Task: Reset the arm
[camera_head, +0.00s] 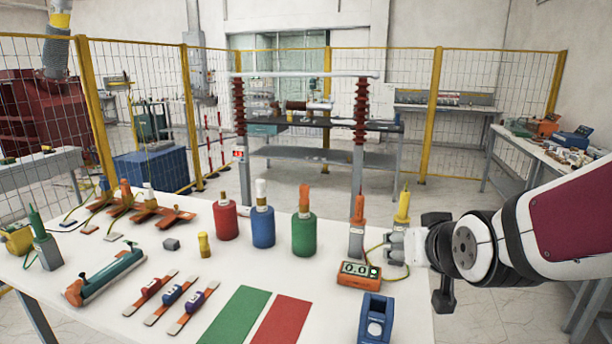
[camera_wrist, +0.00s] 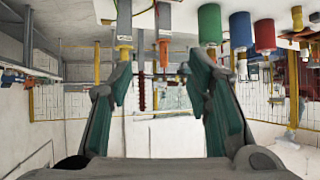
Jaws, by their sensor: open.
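My arm enters from the right in the head view, above the right end of the white table (camera_head: 130,262). My gripper shows best in the wrist view (camera_wrist: 160,75), where its two teal-padded fingers stand wide apart with nothing between them. The red (camera_head: 225,221), blue (camera_head: 263,227) and green (camera_head: 304,234) cylinders stand upright on the table, apart from my gripper.
Near my wrist stand an orange-tipped tool (camera_head: 358,225), a yellow-tipped one (camera_head: 402,208) and an orange meter (camera_head: 358,273). A blue device (camera_head: 376,318) is at the front edge. Two posts with red insulators (camera_head: 361,110) rise behind the table. Yellow-framed fencing (camera_head: 432,115) lies beyond.

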